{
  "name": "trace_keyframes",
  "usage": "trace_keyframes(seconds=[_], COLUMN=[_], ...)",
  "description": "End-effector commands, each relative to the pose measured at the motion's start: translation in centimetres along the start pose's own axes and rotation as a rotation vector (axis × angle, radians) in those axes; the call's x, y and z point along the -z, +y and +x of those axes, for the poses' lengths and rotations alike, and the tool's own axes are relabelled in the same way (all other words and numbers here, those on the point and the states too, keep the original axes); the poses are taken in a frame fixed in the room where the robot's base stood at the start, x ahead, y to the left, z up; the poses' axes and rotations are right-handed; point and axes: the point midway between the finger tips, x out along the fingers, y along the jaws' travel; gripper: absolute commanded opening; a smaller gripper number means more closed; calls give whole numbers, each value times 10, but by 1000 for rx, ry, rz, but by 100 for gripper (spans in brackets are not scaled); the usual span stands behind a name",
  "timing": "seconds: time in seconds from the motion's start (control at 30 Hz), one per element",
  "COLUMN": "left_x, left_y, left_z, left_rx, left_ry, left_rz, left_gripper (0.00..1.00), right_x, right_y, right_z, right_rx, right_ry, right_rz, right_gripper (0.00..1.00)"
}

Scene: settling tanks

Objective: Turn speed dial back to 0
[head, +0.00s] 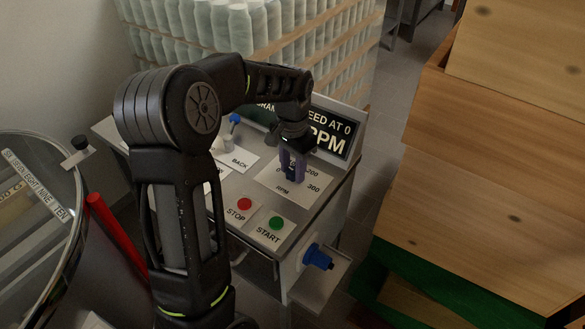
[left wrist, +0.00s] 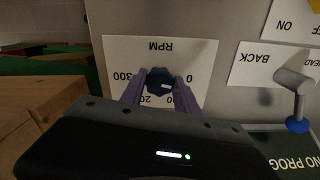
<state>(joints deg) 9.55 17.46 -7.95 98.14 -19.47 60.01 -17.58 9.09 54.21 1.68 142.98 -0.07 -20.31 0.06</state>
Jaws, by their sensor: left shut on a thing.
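The speed dial (left wrist: 159,81) is a dark blue knob on a white plate marked RPM, with 0, 200 and 300 readable around it. My left gripper (left wrist: 160,91) is shut on the dial, one purple finger on each side of it. In the head view the left gripper (head: 292,168) comes down onto the dial plate (head: 302,191) from above. In the left wrist view, a light mark on the knob points toward the 0 side, but the exact setting is hard to tell. My right gripper is not in view.
On the same panel are a red STOP button (head: 244,204), a green START button (head: 276,223) and a blue-tipped lever (left wrist: 296,124) by the BACK label. A blue plug (head: 317,257) sticks out of the panel's side. Wooden boxes (head: 490,170) stand right; a glass-topped tank (head: 35,200) stands left.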

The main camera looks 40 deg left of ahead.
Motion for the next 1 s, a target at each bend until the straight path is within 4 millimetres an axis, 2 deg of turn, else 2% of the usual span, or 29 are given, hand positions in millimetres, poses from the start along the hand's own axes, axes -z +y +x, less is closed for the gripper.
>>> trace_keyframes(seconds=[0.3,0.87,0.9,1.0], left_x=[1,1,1,1], left_y=[0,0,0,0], left_z=[-1,-1,-1,-1], left_rx=[1,1,1,1], left_ry=[3,3,3,3], left_rz=[-170,-210,-209,-208], left_gripper=[0,0,40,49], right_x=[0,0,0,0], right_y=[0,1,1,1], right_z=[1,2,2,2], right_rx=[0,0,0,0], right_ry=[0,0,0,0], right_rz=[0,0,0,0], right_gripper=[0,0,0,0])
